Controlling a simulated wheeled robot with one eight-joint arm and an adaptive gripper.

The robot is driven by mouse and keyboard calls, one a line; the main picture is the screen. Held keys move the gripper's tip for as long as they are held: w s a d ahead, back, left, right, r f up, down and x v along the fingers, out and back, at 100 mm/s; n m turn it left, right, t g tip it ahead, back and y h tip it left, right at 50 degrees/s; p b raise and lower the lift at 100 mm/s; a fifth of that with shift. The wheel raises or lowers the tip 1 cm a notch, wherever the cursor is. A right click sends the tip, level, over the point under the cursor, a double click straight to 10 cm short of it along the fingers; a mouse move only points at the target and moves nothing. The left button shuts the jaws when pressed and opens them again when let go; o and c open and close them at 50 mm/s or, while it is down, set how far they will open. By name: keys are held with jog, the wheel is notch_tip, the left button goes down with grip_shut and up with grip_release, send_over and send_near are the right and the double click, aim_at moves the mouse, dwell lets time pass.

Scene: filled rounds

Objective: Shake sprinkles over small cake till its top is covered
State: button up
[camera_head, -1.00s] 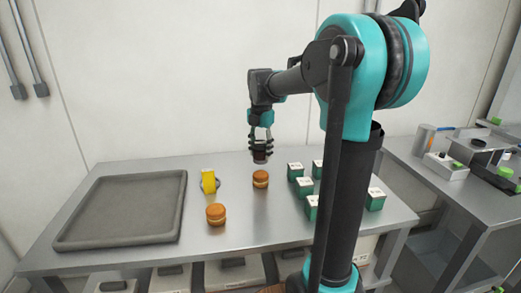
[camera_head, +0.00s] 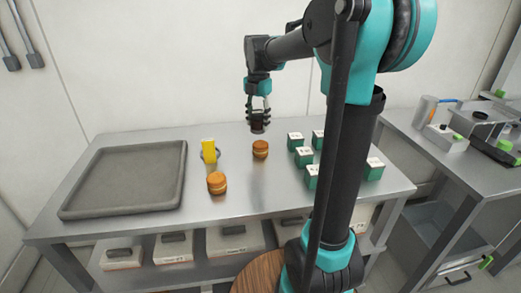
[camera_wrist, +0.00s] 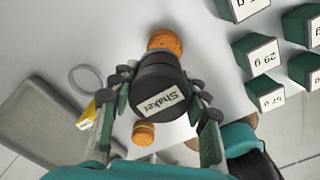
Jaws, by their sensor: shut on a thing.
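My gripper (camera_head: 258,118) is shut on a dark round shaker (camera_head: 257,127), whose top with a white "Shaker" label faces the wrist camera (camera_wrist: 160,95). The shaker is upright or nearly so, close above and slightly behind the far small cake (camera_head: 260,149) in the head view. A second small cake (camera_head: 217,183) stands nearer the front edge, left of it. Both are round, orange-brown and have a pale middle band. In the wrist view one cake (camera_wrist: 165,41) shows above the shaker and another (camera_wrist: 143,133) below, both partly hidden. I cannot make out sprinkles on either top.
A grey tray (camera_head: 127,205) fills the table's left side. Several green boxes with white labelled tops (camera_head: 304,156) stand to the right. The table's middle front is clear.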

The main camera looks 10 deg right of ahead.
jog(key=shift+d, duration=0.95)
dwell(0.6)
dwell(1.1)
jog(key=shift+r, duration=2.5)
